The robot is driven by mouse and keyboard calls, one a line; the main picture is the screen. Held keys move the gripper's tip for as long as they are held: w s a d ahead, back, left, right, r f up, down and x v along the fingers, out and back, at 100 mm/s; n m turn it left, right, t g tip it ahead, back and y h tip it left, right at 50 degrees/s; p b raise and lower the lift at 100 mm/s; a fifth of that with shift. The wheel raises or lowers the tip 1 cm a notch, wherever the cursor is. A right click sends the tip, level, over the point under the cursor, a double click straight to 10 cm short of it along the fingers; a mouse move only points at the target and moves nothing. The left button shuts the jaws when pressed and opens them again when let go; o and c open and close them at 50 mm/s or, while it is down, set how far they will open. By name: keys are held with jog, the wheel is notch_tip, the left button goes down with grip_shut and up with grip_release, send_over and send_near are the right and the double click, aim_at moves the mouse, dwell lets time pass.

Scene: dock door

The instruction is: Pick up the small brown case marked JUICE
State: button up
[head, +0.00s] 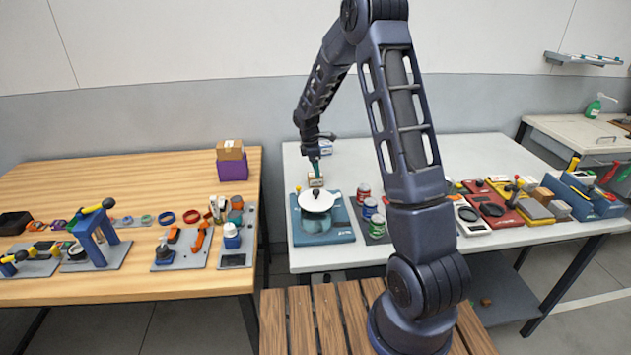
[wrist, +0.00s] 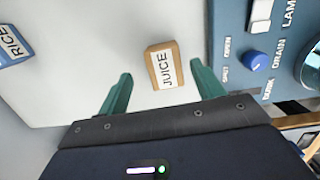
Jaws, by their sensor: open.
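The small brown case marked JUICE (wrist: 165,62) lies on the white tabletop, its pale label facing my wrist camera. In the head view the case (head: 316,181) shows just behind the blue device with the white disc. My gripper (wrist: 164,74) is open, with one green finger on each side of the case's lower end in the picture; no contact shows. In the head view my gripper (head: 315,166) points down at the case. How far the fingertips are above the table I cannot tell.
The blue device (head: 323,238) with knob and DRAIN lettering is close on the right there. Several cans (head: 370,208) stand nearby. A wooden table (head: 120,185) with tools stands at left.

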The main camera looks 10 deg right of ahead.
aim_at(315, 179)
jog(key=f, duration=0.5)
jog(key=shift+s, duration=0.3)
jog(key=shift+c, duration=0.5)
jog(key=c, duration=1)
